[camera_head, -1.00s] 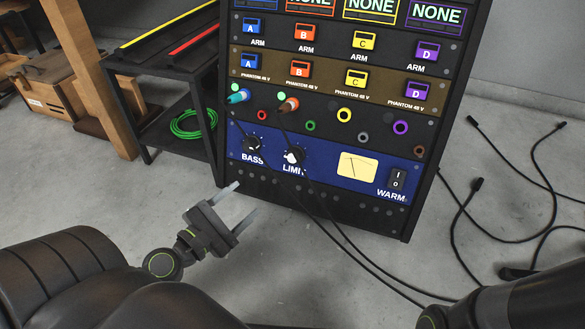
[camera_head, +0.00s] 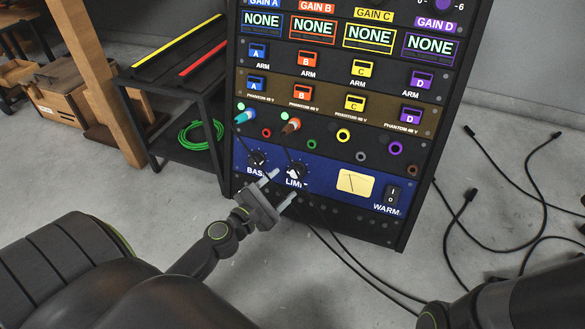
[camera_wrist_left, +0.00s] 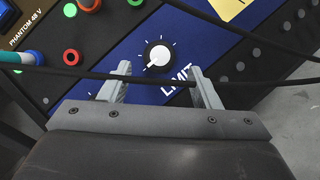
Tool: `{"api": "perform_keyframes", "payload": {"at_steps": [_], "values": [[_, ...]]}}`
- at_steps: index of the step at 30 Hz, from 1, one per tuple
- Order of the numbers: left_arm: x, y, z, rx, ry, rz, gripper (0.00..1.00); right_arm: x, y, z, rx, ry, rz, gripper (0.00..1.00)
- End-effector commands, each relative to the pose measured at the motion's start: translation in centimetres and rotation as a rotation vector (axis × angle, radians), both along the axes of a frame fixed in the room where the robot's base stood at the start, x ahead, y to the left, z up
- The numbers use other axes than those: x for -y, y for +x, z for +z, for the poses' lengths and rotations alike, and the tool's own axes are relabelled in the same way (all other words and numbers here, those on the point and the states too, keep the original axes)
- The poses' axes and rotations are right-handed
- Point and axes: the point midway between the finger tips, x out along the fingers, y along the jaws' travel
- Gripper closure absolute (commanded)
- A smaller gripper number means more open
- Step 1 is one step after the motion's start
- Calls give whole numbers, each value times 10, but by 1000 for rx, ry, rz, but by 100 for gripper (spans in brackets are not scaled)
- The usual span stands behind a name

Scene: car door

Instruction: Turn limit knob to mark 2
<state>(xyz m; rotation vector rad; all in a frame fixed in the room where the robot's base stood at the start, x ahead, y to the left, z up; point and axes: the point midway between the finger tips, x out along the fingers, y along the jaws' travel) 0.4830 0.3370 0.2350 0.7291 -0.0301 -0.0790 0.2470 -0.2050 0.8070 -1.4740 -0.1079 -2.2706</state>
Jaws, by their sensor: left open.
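The limit knob (camera_head: 296,170) is a small white-and-black dial with tick marks on the blue panel, above the word LIMIT. In the left wrist view the knob (camera_wrist_left: 158,56) lies ahead of the fingers, its white pointer aimed to the lower left. My left gripper (camera_head: 283,186) is open and empty, just below the knob in the head view and apart from it. In the left wrist view its two fingers (camera_wrist_left: 158,90) are spread on either side below the knob. A dark cable crosses both fingers there. Of my right arm only a dark link shows; its gripper is out of view.
The bass knob (camera_head: 257,158) is left of the limit knob, and the meter (camera_head: 355,183) and warm switch (camera_head: 393,196) are right. A blue plug (camera_head: 245,116) and an orange plug (camera_head: 291,125) sit above, with black cables hanging past the panel. Loose cables lie on the floor at right.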

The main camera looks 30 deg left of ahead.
Motion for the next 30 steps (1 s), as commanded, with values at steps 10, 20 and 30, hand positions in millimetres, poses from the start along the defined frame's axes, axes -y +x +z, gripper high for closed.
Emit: {"api": "perform_keyframes", "payload": {"at_steps": [10, 20, 30], "values": [[4, 48, 0, 0, 1, 0, 43, 0, 1, 8, 3, -16, -23, 100], [4, 55, 0, 0, 2, 0, 43, 0, 1, 8, 4, -15, -23, 100], [4, 54, 0, 0, 1, 0, 77, 0, 0, 8, 6, -12, -20, 100]]}}
